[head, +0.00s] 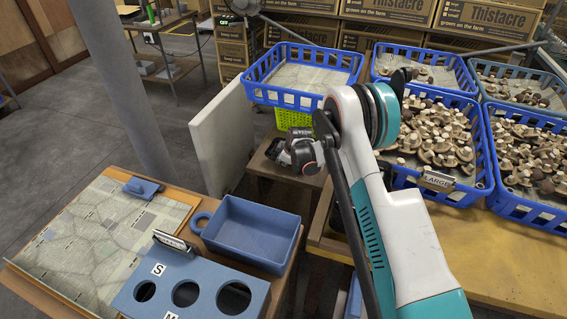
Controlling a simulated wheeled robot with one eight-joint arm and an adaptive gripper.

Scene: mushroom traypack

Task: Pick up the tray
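An empty blue tray (258,216) with a small round handle on its left side sits on the low wooden table at the front, left of my arm. My gripper (280,151) is dark and small in the head view, above and behind the tray and apart from it. The arm's wrist hides part of it, so I cannot tell whether its fingers are open or shut. Nothing can be seen held in it.
Blue crates with mushrooms (478,190) fill the bench on the right; one crate (247,80) holds only paper. A green crate (291,119) is below it. A blue block with round holes (207,274) stands beside the tray. A grey panel (209,151) stands behind.

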